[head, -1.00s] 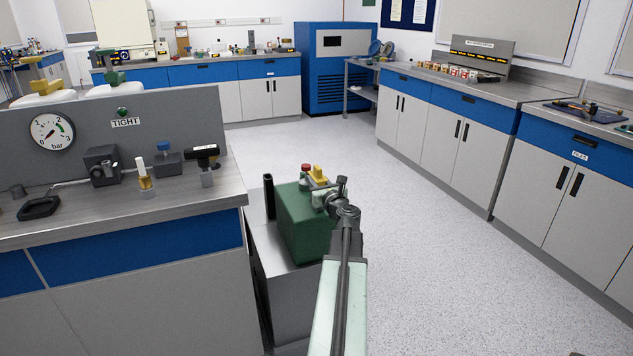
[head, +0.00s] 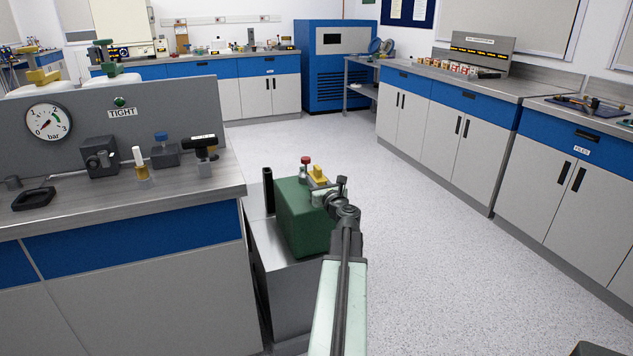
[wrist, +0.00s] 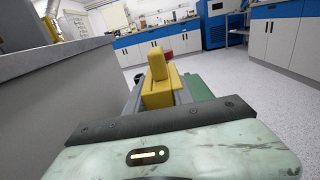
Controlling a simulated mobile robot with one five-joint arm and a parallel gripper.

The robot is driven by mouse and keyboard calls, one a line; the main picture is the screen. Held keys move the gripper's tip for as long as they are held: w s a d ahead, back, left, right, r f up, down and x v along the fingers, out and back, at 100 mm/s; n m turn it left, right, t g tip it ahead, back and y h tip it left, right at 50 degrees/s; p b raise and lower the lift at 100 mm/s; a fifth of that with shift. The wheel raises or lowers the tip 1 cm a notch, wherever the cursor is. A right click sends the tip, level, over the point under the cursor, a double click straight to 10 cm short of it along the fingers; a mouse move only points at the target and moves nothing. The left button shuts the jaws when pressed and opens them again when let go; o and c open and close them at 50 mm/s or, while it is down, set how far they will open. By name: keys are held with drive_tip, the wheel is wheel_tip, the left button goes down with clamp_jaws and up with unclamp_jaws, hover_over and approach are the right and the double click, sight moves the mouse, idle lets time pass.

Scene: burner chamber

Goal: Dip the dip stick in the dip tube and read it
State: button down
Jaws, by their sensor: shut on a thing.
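My gripper (head: 322,186) is shut on a yellow piece (head: 318,174), which seems to be the handle of the dip stick. It also shows in the wrist view as a yellow block (wrist: 158,80) between the grey jaws. Any rod below it is hidden. The gripper is over the right part of a green tank (head: 300,222), seen from the head. A red-topped stem (head: 305,162) rises from the tank just behind the yellow piece. An upright black tube (head: 268,192) stands at the tank's left; I cannot tell if this is the dip tube.
The tank is on a grey stand (head: 285,300) beside the left bench (head: 215,185), which carries a pressure gauge (head: 48,122), a sign reading TIGHT and small fittings. Cabinets (head: 470,140) line the right wall. The floor (head: 440,240) between is clear.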

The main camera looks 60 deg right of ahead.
drive_tip(key=shift+f+b, duration=1)
drive_tip(key=shift+f, duration=0.1)
drive_tip(key=c, duration=1)
unclamp_jaws()
drive_tip(key=shift+s, duration=0.1)
drive_tip(key=v, duration=0.7)
drive_tip(key=shift+s+a, duration=0.25)
